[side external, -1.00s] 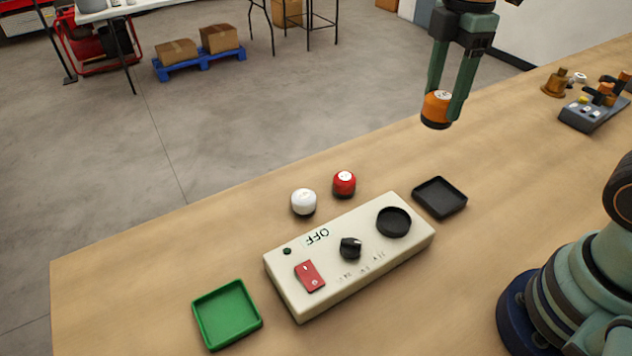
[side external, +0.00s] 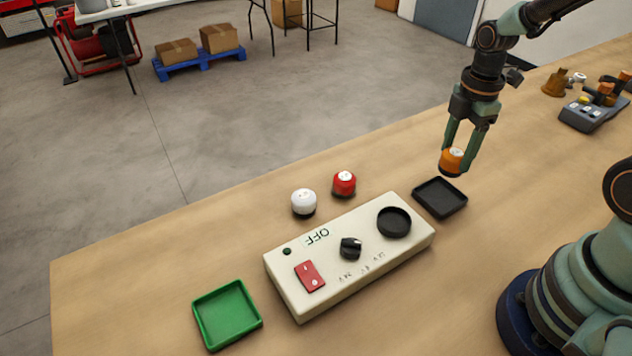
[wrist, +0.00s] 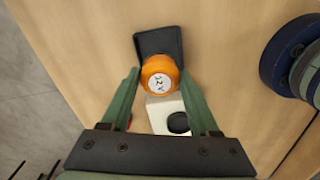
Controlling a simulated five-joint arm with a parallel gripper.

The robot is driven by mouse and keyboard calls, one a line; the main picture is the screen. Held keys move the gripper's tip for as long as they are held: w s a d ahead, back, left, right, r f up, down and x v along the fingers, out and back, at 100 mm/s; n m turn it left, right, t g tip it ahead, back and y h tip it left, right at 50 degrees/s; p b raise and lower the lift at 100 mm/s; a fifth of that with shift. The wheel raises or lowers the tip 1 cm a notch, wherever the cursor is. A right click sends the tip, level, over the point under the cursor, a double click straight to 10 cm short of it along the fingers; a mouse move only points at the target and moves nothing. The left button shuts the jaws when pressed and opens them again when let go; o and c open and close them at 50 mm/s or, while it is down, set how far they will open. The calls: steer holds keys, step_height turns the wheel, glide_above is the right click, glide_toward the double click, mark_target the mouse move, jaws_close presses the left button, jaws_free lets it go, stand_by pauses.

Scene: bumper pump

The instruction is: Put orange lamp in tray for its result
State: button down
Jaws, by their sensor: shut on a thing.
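The orange lamp (side external: 451,160) is held between the fingers of my gripper (side external: 456,158), above the far edge of the black tray (side external: 440,210). In the wrist view the lamp (wrist: 160,74), with dark marks on its white top, covers part of the black tray (wrist: 150,42). The green tray (side external: 228,345) lies at the front left and looks empty.
A white lamp (side external: 303,201) and a red lamp (side external: 344,183) stand on the table behind the box. A grey device (side external: 590,113) and a brown piece (side external: 555,84) are at the far right. The table's left part is clear.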

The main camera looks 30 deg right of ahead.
steer(key=shift+f, duration=4)
steer(key=shift+f, duration=0.1)
steer(key=shift+c, duration=0.7)
jaws_free()
